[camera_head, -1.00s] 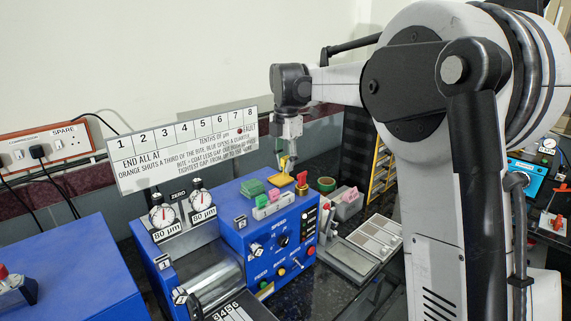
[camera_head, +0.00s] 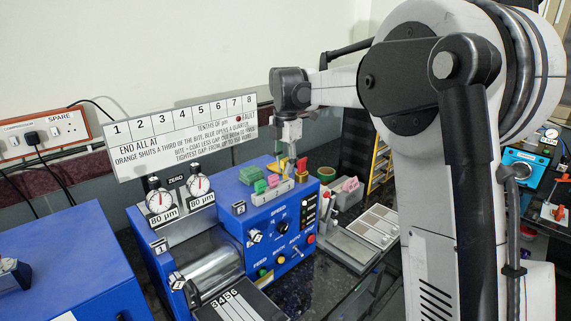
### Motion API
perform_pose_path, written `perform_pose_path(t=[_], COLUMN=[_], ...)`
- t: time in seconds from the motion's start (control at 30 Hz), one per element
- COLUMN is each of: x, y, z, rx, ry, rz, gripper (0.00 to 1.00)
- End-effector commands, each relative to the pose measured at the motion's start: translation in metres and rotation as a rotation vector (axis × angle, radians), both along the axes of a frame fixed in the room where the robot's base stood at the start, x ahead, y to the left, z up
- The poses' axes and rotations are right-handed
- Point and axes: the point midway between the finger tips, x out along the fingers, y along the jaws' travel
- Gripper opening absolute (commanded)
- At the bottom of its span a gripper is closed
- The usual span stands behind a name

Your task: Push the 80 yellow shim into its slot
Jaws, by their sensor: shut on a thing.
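My gripper (camera_head: 285,164) points down over the top of the blue machine (camera_head: 233,192), behind the white rack. It is shut on the yellow shim (camera_head: 282,161), of which only a small yellow patch shows at the fingertips. The number 80 on it is too small to read. The shim's lower edge is hidden among the fingers and blocks, so I cannot tell whether it is in a slot. A yellow-orange pad on the machine top sits just by the fingertips.
A green block (camera_head: 251,174) lies left of the gripper. The white rack (camera_head: 272,194) in front holds a green and a pink piece. A red knob (camera_head: 302,166) stands close on the right. Two dial gauges (camera_head: 178,196) and a sign (camera_head: 185,135) stand at left.

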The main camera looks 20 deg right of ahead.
Motion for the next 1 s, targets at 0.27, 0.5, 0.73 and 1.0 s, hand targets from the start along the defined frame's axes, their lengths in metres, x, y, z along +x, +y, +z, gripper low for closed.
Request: perform_pose_path(t=[0.27,0.5,0.73,1.0], x=[0.0000,0.0000,0.0000,-0.0001], y=[0.0000,0.0000,0.0000,0.0000], z=[-0.0020,-0.0026,-0.0055,-0.0090], rx=[0.000,0.000,0.000,0.000], ry=[0.000,0.000,0.000,0.000], rz=[0.000,0.000,0.000,0.000], gripper=[0.00,0.00,0.00,0.00])
